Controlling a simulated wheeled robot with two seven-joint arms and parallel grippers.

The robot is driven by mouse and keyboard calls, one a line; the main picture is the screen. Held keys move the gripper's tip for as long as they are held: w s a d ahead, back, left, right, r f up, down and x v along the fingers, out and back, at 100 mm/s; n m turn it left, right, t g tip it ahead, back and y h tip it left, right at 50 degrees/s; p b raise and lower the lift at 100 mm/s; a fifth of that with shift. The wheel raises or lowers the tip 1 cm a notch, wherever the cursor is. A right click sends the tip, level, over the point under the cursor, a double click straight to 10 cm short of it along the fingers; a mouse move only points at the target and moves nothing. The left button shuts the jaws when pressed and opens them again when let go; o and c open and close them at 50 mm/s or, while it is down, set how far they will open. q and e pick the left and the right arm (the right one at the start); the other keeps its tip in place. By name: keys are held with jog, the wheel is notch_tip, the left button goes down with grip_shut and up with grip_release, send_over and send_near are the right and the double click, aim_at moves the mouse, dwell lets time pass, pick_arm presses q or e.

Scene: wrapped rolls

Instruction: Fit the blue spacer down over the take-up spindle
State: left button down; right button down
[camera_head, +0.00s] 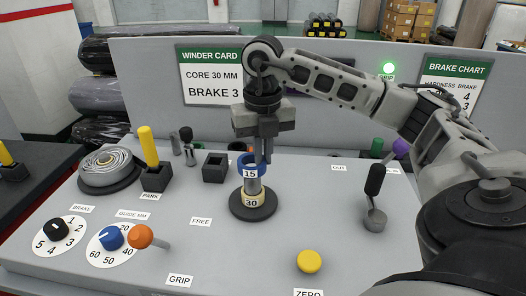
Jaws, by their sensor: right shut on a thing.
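The blue spacer (247,160) is a ring with a white "15" label. It is at the top of the take-up spindle (253,187), a grey post on a dark round base (253,211). A cream ring marked "30" (253,199) sits low around the post. A stretch of bare post shows between the two rings. My right gripper (263,158) points down and is shut on the right side of the blue spacer. The fingers partly hide the spacer, and I cannot tell whether the post passes inside it. My left gripper is not in view.
A yellow handle (148,146) stands in a black holder at left, near an empty-looking black box (215,167). An orange-knobbed lever (140,236), a yellow button (309,261) and a black-handled lever (375,181) stand nearer. A grey panel rises behind. The panel top between spindle and yellow button is clear.

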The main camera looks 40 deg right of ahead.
dwell(0.6)
jog(key=shift+f, duration=0.15)
jog(key=shift+f+b, duration=0.85)
jog(key=shift+f, duration=0.2)
jog(key=c, duration=1.6)
grip_release()
jog(key=shift+o, duration=0.6)
